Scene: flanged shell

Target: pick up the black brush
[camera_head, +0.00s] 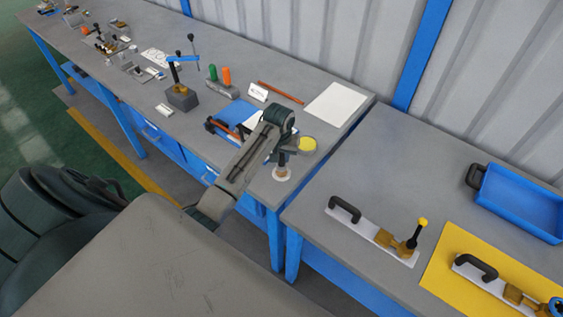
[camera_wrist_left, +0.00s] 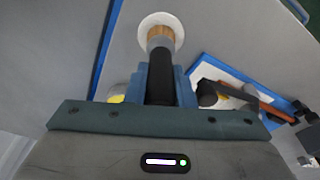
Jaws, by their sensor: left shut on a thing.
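The black brush (camera_wrist_left: 160,85) is between the fingers of my left gripper (camera_wrist_left: 161,78), which is shut on its black handle. Its grey collar and tan bristles point away from the wrist, toward a white round disc (camera_wrist_left: 160,20). In the head view my left gripper (camera_head: 284,157) is low over the near right corner of the far bench, and the brush (camera_head: 281,161) is mostly hidden by it. The white disc (camera_head: 281,174) is right below. I cannot tell whether the bristles touch the disc. My right gripper is not in view.
A blue tray (camera_wrist_left: 208,62) with tools is beside the gripper. A yellow round thing (camera_head: 306,144) lies close behind. White paper (camera_head: 336,104) lies further back. The other bench holds toggle clamps (camera_head: 385,238) and a blue bin (camera_head: 520,205). A gap separates the benches.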

